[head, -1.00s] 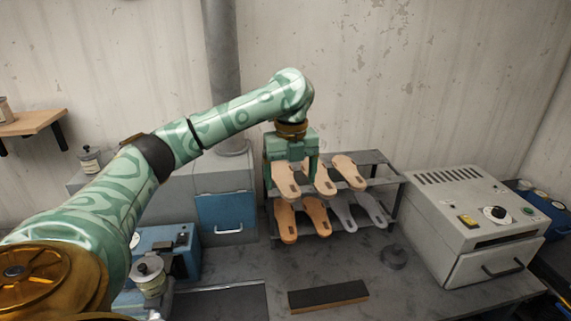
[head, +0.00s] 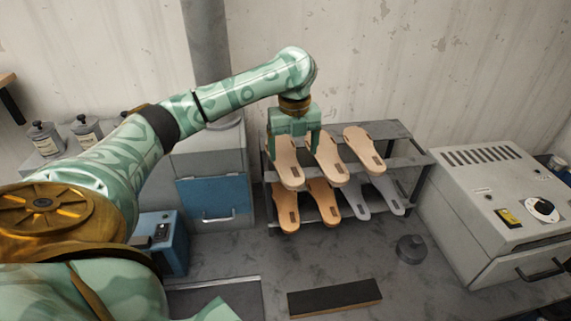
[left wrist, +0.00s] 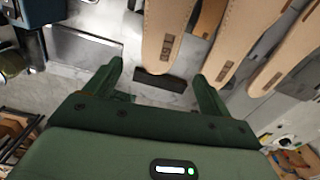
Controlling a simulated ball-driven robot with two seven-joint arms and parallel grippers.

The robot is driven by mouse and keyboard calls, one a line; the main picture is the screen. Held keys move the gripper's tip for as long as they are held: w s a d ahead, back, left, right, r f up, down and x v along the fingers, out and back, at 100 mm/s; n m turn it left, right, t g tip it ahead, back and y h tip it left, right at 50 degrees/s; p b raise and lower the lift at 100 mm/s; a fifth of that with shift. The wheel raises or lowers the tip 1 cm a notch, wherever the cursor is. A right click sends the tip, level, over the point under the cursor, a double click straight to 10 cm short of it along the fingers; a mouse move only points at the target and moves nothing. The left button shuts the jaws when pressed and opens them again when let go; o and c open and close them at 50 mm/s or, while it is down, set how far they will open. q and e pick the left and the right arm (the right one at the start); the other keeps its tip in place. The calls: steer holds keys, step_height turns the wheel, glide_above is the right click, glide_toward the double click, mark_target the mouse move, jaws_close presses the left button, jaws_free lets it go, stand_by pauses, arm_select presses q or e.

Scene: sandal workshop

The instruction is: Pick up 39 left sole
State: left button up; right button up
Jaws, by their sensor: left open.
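A rack (head: 405,158) stands against the back wall. Its upper shelf holds three pale tan soles: a left one (head: 288,168), a middle one (head: 328,162) and a right one (head: 364,150). The lower shelf holds two orange-tan soles (head: 285,212) and two grey soles (head: 355,202). Each bears a small dark mark, too small to read. My left gripper (head: 293,146) is open at the left upper sole, fingers pointing down. In the left wrist view a pale sole (left wrist: 161,38) shows its marked end between the open fingers (left wrist: 158,72); contact cannot be told. My right gripper is out of view.
A grey machine (head: 500,215) with a knob stands right of the rack. A blue-fronted cabinet (head: 213,200) stands left of it. A dark block (head: 335,298) and a round grey weight (head: 410,249) lie on the bench in front. The bench between is clear.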

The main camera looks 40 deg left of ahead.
mark_target(292, 175)
arm_select(q)
step_height(292, 175, down, 2)
steer(key=shift+w+a+f, duration=0.1)
steer(key=shift+a, duration=0.05)
steer(key=shift+f, duration=0.3)
steer(key=f+b, duration=0.2)
steer(key=f, duration=0.2)
steer(key=shift+s, duration=0.2)
steer(key=shift+w+f, duration=0.1)
steer(key=shift+f, duration=0.2)
steer(key=shift+r, duration=0.1)
steer(key=shift+c, duration=0.5)
steer(key=c, duration=1)
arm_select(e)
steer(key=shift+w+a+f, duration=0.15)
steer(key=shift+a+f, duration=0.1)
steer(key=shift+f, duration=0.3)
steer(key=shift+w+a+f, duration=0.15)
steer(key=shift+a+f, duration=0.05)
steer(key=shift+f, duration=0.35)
